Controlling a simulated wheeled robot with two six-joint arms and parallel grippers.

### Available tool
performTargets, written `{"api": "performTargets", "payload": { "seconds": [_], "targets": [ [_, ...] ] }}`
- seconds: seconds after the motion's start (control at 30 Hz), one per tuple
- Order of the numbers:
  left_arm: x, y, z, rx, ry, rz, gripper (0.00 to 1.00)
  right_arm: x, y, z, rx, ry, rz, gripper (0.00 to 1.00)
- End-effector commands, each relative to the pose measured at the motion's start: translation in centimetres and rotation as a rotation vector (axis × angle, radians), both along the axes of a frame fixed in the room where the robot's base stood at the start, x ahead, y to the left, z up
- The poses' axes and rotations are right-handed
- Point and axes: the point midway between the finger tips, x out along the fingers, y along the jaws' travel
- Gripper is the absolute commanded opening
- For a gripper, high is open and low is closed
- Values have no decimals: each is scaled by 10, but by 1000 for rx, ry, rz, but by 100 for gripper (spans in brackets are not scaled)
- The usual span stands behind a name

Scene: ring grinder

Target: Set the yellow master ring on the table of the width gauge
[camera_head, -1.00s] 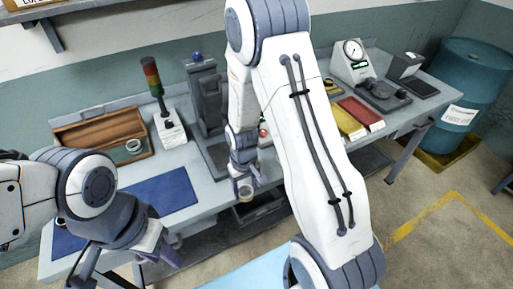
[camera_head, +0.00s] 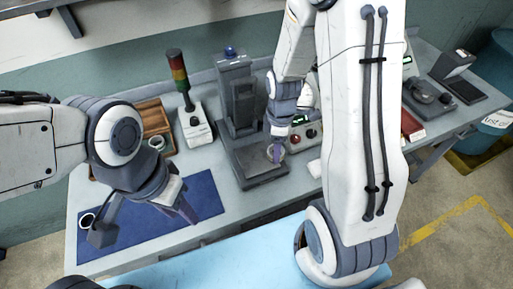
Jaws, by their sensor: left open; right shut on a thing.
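My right gripper (camera_head: 275,155) is shut on a greyish ring (camera_head: 281,152), over the dark base plate of the upright machine (camera_head: 237,100). I cannot tell whether that ring touches the plate. I see no clearly yellow ring now; my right arm covers the bench where a small yellow round thing showed before. Most of the white dial gauge is hidden behind that arm. Only a sliver of its housing (camera_head: 407,66) shows, with the dark fixture (camera_head: 428,96) to its right. My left gripper (camera_head: 183,212) is open and empty above the blue mat (camera_head: 205,190).
A ring (camera_head: 87,220) lies on the mat's left part. Another ring (camera_head: 157,142) sits in the wooden box (camera_head: 152,112). A signal lamp (camera_head: 179,72) stands beside the machine. A red tray (camera_head: 412,127) shows right of my arm. The bench front is partly clear.

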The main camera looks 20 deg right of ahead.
Motion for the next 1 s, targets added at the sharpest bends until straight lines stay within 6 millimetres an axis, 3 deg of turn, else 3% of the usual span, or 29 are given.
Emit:
{"api": "performTargets", "payload": {
  "seconds": [0.2,0.4,0.57,0.8,1.0],
  "targets": [
    [0,0,19,0,0,-3,42,43,23,-26,0,3,4,2],
    [0,0,27,0,0,-5,42,66,33,-43,0,1,-1,2],
    [0,0,31,0,0,-5,42,69,34,-52,0,2,-4,2],
    [0,0,44,0,-1,-7,42,69,33,-81,0,2,-5,2],
    [0,0,43,0,-1,-8,42,70,33,-87,0,-1,-5,2]
  ]
}}
